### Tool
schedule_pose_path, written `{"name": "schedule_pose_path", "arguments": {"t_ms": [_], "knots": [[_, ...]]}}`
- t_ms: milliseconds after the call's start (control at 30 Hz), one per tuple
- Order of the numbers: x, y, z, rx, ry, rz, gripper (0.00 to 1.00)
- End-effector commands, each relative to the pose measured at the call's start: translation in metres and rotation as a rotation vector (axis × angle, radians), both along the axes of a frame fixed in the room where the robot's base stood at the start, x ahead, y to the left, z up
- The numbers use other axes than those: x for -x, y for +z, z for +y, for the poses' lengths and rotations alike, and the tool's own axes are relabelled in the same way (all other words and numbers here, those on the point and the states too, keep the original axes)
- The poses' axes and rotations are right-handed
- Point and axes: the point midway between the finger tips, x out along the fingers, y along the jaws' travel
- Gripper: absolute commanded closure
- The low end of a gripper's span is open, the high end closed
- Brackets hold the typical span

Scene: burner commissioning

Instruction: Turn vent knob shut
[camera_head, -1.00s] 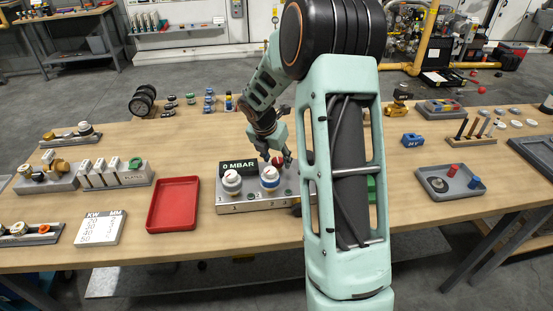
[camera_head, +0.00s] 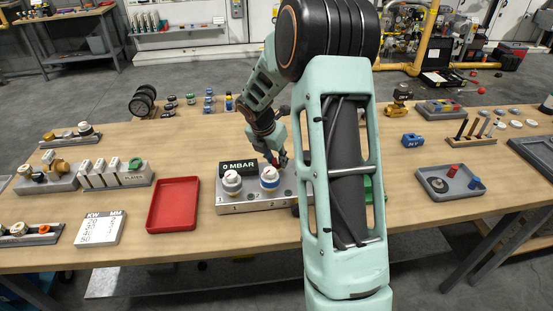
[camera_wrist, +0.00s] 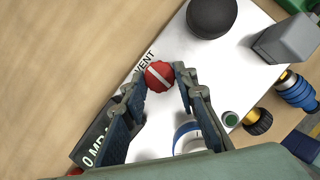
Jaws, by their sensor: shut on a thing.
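The vent knob (camera_wrist: 159,76) is red with a white bar across its top, beside the printed word VENT in the wrist view. In that view my gripper (camera_wrist: 158,85) has its two fingertips on either side of the knob, shut on it. In the head view my gripper (camera_head: 274,158) reaches down at the back of the grey test block (camera_head: 240,207), and its fingers largely hide the knob. The display (camera_head: 238,167) on the block reads 0 MBAR.
A red tray (camera_head: 173,204) lies left. My forearm hides the block's right end.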

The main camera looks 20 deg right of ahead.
Motion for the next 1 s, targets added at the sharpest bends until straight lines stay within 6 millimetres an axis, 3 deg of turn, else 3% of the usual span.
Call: {"name": "schedule_pose_path", "arguments": {"t_ms": [1000], "knots": [[-0.0087,0.0009,0.0018,0.001,-0.891,0.001,0.97]]}}
